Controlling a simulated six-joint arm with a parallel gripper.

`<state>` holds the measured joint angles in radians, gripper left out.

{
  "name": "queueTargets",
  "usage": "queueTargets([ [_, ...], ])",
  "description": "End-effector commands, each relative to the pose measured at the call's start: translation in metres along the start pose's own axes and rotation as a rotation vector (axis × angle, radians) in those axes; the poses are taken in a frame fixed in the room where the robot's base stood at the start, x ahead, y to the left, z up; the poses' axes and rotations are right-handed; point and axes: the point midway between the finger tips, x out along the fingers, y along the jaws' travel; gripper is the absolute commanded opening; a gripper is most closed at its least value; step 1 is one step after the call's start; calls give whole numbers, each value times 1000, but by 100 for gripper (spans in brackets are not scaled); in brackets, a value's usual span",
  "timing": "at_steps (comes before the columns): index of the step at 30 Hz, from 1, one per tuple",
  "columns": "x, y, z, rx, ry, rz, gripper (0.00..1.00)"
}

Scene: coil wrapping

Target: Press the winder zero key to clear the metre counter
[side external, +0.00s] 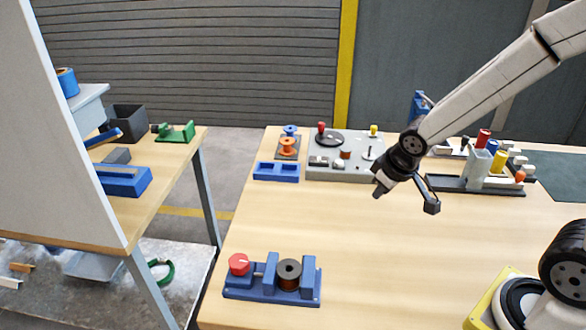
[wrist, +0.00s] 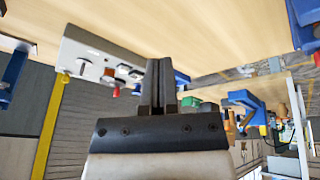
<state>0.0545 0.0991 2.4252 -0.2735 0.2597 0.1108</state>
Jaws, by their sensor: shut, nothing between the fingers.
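In the side external view a grey winder box (side external: 345,173) stands at the back of the wooden table. On it are a black disc (side external: 329,138), a red knob, a yellow-topped post and several small dark and white parts on its front. I cannot tell which of these is the zero key, and the counter cannot be read. My gripper (side external: 378,193) is in the air in front of the winder's right end, pointing down-left. In the wrist view my gripper (wrist: 158,62) is shut and empty, with the winder box (wrist: 85,45) to its left, apart from it.
A blue fixture (side external: 270,295) with a red knob and a dark coil stands at the front left. A blue tray (side external: 276,172) and spools lie left of the winder. A black rack (side external: 470,188) with coloured parts stands to the right. The table middle is clear.

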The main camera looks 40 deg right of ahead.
Motion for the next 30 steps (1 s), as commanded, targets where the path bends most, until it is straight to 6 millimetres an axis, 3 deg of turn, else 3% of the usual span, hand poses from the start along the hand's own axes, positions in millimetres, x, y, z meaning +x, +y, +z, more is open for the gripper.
queueTargets([
  [15, 24, 59, -98, -191, 212, 114, 0],
  [30, 47, 106, -168, -405, 364, 153, 0],
])
